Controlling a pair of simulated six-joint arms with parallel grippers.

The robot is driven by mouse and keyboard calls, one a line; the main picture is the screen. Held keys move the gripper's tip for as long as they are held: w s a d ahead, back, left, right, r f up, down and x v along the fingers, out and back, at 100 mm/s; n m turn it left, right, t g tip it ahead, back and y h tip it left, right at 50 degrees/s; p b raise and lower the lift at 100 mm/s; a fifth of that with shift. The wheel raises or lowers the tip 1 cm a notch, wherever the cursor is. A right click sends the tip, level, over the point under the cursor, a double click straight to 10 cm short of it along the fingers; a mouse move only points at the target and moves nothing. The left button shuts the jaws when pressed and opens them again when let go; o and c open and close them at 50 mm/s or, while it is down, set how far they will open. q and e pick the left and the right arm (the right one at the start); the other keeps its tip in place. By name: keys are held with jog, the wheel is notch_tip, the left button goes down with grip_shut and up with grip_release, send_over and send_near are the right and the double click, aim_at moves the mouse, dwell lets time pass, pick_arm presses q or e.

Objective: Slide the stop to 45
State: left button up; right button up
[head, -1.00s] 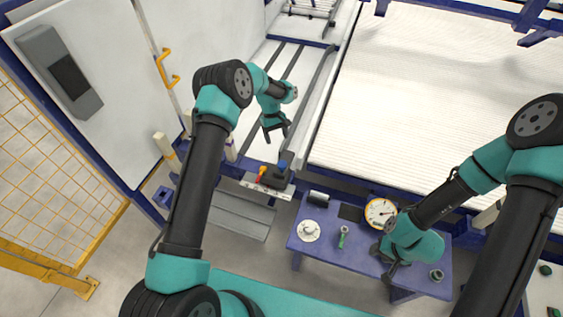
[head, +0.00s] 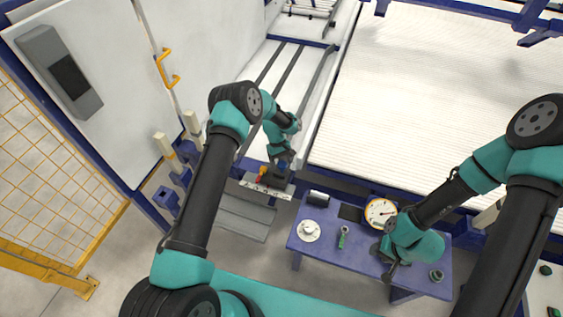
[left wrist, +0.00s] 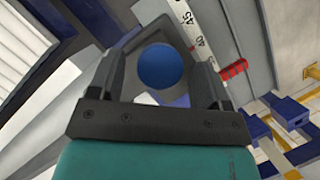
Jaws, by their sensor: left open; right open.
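The stop (head: 279,176) is a dark block on the rail, behind a white scale strip (head: 265,190), and mostly covered by my left arm. Its round blue knob (left wrist: 159,67) sits between the fingers of my left gripper (left wrist: 161,62) in the left wrist view. The left gripper is open around the knob; contact cannot be told. The scale (left wrist: 190,25) shows 45 and 40 in the left wrist view. A red part (left wrist: 233,69) lies beside the scale, past 40 on the side away from 45. My right gripper (head: 391,271) is open over the bench, partly hidden by its wrist.
A purple bench (head: 330,252) carries a dial gauge (head: 380,212), a white round part (head: 308,231) and a green-handled tool (head: 343,236). A large slatted bed (head: 430,100) lies behind. A yellow mesh fence (head: 50,170) stands at left.

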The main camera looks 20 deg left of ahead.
pick_arm(q)
jog(key=shift+c, duration=0.2)
jog(key=c, duration=1.2)
jog(key=d, duration=0.5)
jog(key=shift+s, duration=0.15)
jog(key=shift+c, duration=0.2)
jog(key=o, duration=1.3)
jog(key=shift+a+r, duration=0.1)
jog(key=shift+r, duration=0.05)
jog(key=v, duration=1.7)
